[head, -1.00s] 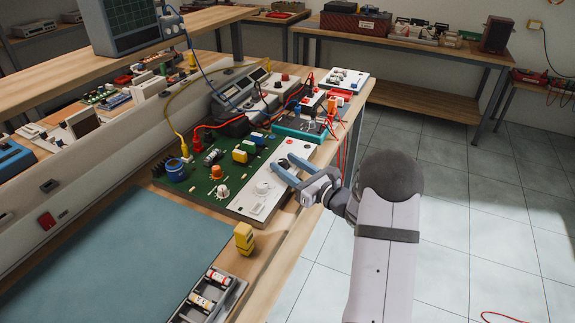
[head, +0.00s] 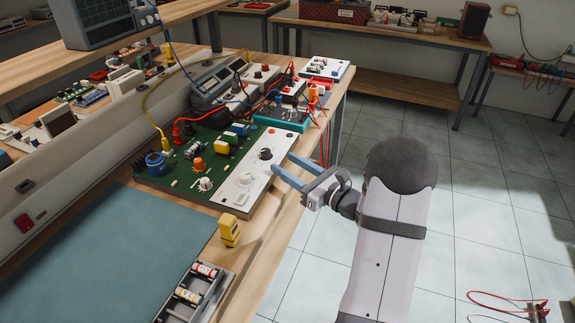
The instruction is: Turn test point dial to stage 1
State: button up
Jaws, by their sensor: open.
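A black dial (head: 265,154) stands on the white panel along the right side of the green circuit board (head: 180,181). A smaller pale knob (head: 245,179) sits nearer on the same panel. No label is legible, so I cannot tell which is the test point dial or read its stage. My gripper (head: 282,162), with blue fingers, is open and empty just right of the black dial. It is apart from the dial, near the panel's right edge. The black dial is in clear view.
An orange knob (head: 198,163) and a white knob (head: 205,184) stand on the green part. A yellow block (head: 229,233) and a battery holder (head: 192,292) are nearer. Several wired instruments stand behind the board. Open floor (head: 300,270) lies right of the bench.

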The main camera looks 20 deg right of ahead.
jog(key=w+a+r+n+g+y+p, duration=0.2)
jog(key=a+r+p, duration=0.4)
jog(key=r+p, duration=0.1)
jog(key=w+a+r+n+g+y+p, duration=0.1)
jog(key=w+a+r+n+y+p, duration=0.15)
jog(key=a+r+p, duration=0.45)
jog(key=n+g+h+p, duration=0.5)
jog(key=n+g+h, duration=0.4)
jog(key=n, duration=2.7)
send_near(265, 151)
jog(key=shift+w+d+f+g+y, duration=0.1)
jog(key=shift+w+g+y, duration=0.1)
jog(key=shift+w+g, duration=0.2)
jog(key=shift+w+d+f+g+y, duration=0.15)
jog(key=shift+w+g, duration=0.15)
jog(key=shift+w, duration=0.15)
jog(key=shift+p+x, duration=1.45)
jog(key=shift+x, duration=2.2)
